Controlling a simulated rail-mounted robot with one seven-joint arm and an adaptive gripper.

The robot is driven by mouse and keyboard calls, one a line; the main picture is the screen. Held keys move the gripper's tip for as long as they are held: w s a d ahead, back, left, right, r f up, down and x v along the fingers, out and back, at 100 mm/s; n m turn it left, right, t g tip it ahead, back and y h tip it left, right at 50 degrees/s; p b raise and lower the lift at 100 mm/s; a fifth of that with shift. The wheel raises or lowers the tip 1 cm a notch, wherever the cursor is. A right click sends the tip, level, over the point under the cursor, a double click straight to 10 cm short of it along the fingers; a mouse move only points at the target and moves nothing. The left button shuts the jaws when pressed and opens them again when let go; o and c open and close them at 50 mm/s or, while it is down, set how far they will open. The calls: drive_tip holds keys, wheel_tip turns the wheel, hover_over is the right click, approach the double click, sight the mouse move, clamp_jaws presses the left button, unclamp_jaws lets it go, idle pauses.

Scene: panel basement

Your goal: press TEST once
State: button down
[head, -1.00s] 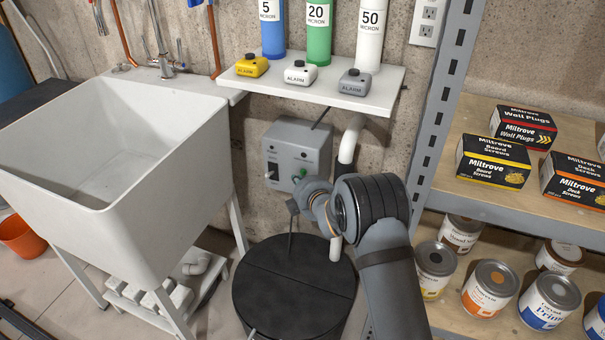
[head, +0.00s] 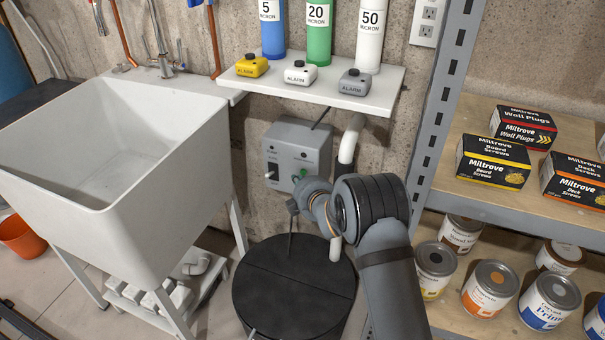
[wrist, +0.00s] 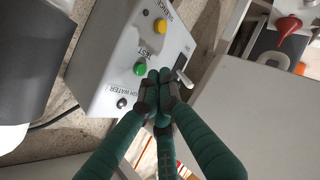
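The grey control box (head: 292,152) is on the wall below the white shelf. In the wrist view its face shows tilted, with a green button (wrist: 140,68) by the lettering TEST, a yellow button (wrist: 160,26) by SILENCE and a small dark lamp (wrist: 122,103) by HIGH WATER. The gripper is mostly hidden in the head view.
A white shelf (head: 345,98) with three alarm units and filter cartridges overhangs the box. A black lidded drum (head: 293,290) stands below. A white sink (head: 105,160) is at left. A metal rack (head: 434,120) with boxes and cans is at right.

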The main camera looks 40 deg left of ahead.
drive_tip(key=shift+w+a+b, duration=0.1)
drive_tip(key=shift+w+b, duration=0.25)
drive_tip(key=shift+w, duration=0.05)
drive_tip(key=shift+w, duration=0.4)
idle(0.9)
drive_tip(key=shift+b, duration=0.3)
drive_tip(key=shift+s+b, duration=0.45)
drive_tip(key=shift+s, duration=0.3)
drive_tip(key=shift+s, duration=0.1)
drive_tip(key=s+b, duration=0.1)
drive_tip(key=s+d+b, duration=0.1)
drive_tip(key=s, duration=0.1)
drive_tip(key=s+b, duration=0.1)
drive_tip(key=shift+s+d, duration=0.25)
drive_tip(key=shift+s, duration=0.1)
